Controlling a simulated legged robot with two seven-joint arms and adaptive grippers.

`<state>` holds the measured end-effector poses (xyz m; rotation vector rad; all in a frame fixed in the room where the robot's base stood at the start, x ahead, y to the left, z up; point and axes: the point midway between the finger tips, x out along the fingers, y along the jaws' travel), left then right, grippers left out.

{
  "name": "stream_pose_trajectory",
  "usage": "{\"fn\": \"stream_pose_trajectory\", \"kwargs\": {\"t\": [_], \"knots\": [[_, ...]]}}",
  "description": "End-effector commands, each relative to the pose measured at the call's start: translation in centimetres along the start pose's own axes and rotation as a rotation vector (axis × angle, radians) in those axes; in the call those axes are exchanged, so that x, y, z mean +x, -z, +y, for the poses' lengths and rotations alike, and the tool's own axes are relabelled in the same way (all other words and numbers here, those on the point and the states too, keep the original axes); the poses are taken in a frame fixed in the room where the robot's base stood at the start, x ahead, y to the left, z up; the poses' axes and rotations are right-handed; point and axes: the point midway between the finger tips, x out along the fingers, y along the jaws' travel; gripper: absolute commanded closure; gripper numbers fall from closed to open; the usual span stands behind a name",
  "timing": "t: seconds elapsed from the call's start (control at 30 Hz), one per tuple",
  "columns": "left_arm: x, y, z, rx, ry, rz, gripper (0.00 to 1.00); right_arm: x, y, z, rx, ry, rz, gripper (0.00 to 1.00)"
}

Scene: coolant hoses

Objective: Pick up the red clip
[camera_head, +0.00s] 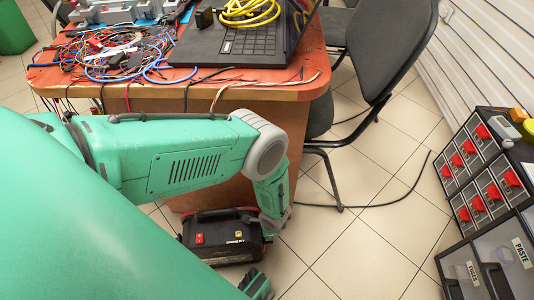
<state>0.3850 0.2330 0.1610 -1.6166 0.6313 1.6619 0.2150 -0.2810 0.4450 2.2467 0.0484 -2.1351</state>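I cannot make out a red clip for certain. Small red bits show in the tangle of coloured wires (110,52) on the orange-red desk, but they are too small to identify. A green arm of mine comes in from the left, bends at a grey joint and points down in front of the desk. Its lower end, where my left gripper (275,220) seems to be, is small and partly merged with the dark box behind it. I cannot see its fingers clearly or anything held.
The desk (310,92) also bears a black laptop (240,42) and a yellow cable (248,12). A black box with red markings (222,238) is on the floor. A dark chair (385,45) stands right. A cabinet with red-handled drawers (485,190) is far right. Tiled floor between is mostly clear.

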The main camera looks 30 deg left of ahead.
Motion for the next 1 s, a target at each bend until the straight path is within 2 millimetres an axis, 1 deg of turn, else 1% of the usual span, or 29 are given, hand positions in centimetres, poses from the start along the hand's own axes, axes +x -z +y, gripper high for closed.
{"fn": "stream_pose_trajectory", "kwargs": {"t": [0.07,0.17,0.4,0.5,0.6,0.8,1.0], "knots": [[-0.3,-0.3,-0.2,0.000,0.004,-0.006,1.00,-0.3,0.0,0.0,0.000,0.000,0.000,0.62],[-1.4,-0.4,-0.4,0.001,0.004,-0.006,1.00,-1.2,0.1,0.0,0.000,0.000,0.000,0.62],[-6.0,-0.7,-1.0,0.003,0.005,-0.005,1.00,-4.8,0.3,0.0,0.000,0.000,0.000,0.62],[-7.6,-0.9,-1.2,0.002,0.003,-0.005,1.00,-6.1,0.3,0.1,0.000,0.000,0.000,0.62],[-8.8,-1.0,-1.3,0.003,0.003,-0.005,1.00,-7.0,0.4,0.1,0.000,0.000,0.000,0.62],[-10.2,-1.1,-1.6,0.001,0.003,-0.004,1.00,-8.0,0.4,0.1,0.000,0.000,0.000,0.62],[-11.2,-1.2,-1.7,-0.001,0.002,-0.003,1.00,-9.0,0.5,0.1,0.000,0.000,0.000,0.62]]}}
